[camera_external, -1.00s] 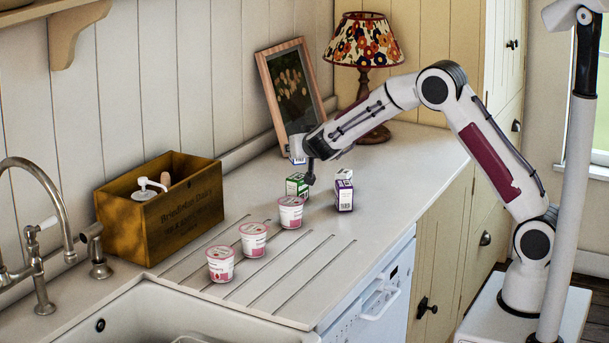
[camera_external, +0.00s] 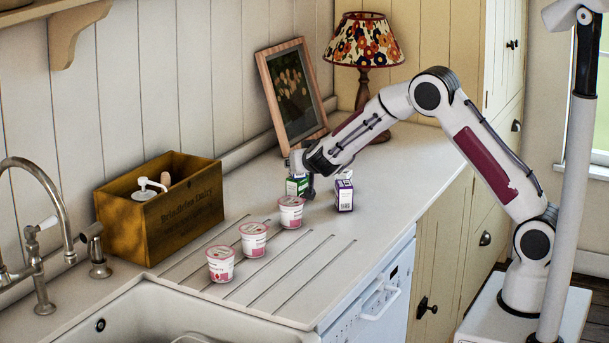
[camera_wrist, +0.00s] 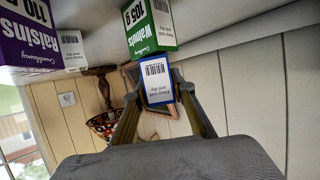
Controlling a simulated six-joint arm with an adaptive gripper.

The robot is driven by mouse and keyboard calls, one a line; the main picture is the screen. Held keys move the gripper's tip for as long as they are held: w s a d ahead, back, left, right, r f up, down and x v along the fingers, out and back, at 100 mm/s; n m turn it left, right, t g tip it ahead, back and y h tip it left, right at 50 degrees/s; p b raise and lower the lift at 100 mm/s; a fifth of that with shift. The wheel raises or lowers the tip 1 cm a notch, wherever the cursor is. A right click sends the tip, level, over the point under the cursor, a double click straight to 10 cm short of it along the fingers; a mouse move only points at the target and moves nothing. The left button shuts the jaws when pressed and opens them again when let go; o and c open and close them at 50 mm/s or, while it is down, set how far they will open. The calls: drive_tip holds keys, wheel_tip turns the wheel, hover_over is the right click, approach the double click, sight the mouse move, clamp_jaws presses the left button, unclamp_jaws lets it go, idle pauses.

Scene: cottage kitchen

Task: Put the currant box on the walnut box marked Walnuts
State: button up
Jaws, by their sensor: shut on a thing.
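My gripper (camera_external: 304,178) is shut on a small blue-edged box (camera_wrist: 157,82), taken as the currant box; its name is not readable. In the wrist view it sits between the two fingers, with a white barcode label facing the camera. The green box marked Walnuts (camera_wrist: 151,27) stands right against it in that view; whether they touch I cannot tell. In the external view the green walnut box (camera_external: 297,187) is on the worktop, partly covered by my gripper, and the held box is mostly hidden there.
A purple Raisins box (camera_external: 344,196) stands close on the right, with a pale box (camera_external: 345,174) behind it. Three pink-and-white pots (camera_external: 253,240) stand in a row in front. A picture frame (camera_external: 291,95) and lamp (camera_external: 363,45) are behind. Worktop right of the boxes is clear.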

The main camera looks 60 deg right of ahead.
drive_tip(key=shift+f, duration=0.1)
drive_tip(key=o, duration=1.1)
drive_tip(key=shift+v, duration=0.8)
drive_tip(key=v, duration=1)
drive_tip(key=shift+s+r, duration=0.15)
drive_tip(key=shift+r, duration=0.05)
drive_tip(key=shift+a, duration=0.1)
drive_tip(key=shift+r, duration=0.1)
